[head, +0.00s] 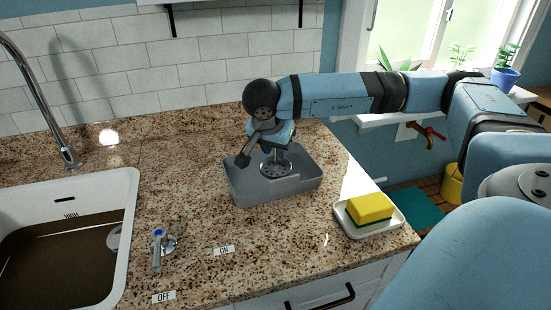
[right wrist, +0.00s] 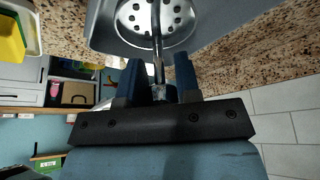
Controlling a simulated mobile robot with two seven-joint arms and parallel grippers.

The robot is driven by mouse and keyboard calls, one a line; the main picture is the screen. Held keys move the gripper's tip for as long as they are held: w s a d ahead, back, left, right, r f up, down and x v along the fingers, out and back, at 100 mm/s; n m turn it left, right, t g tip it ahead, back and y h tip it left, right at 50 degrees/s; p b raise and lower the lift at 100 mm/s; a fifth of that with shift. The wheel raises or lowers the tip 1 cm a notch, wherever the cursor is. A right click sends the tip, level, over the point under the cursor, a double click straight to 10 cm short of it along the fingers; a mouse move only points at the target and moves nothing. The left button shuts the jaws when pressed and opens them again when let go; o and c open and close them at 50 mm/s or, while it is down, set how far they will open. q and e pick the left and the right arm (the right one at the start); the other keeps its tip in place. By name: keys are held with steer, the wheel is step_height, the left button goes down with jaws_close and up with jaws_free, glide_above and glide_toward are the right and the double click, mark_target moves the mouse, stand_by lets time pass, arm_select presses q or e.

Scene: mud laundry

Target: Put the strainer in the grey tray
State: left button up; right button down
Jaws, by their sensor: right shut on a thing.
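The strainer (head: 277,168) is a metal disc with holes and an upright stem. It is inside the outline of the grey tray (head: 250,190) on the counter; I cannot tell whether it touches the tray floor. My right gripper (head: 274,145) is above the tray, pointing down, shut on the strainer's stem. In the right wrist view the strainer (right wrist: 135,18) shows its holed disc, with its stem between the blue fingers of my right gripper (right wrist: 160,80). The grey tray (right wrist: 205,22) lies behind it. My left gripper is not in view.
A sink (head: 125,215) with a tap (head: 45,110) is at the left. A small valve handle (head: 158,250) stands between OFF and ON labels. A yellow sponge (head: 370,207) sits on a white dish (head: 345,222) near the right counter edge. The tiled wall is behind.

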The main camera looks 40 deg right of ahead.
mark_target(275, 165)
step_height(275, 165, down, 4)
steer(key=shift+r, duration=0.1)
steer(key=shift+f, duration=0.45)
steer(key=shift+f+b, duration=0.15)
steer(key=shift+b, duration=0.15)
steer(key=c, duration=0.8)
jaws_free()
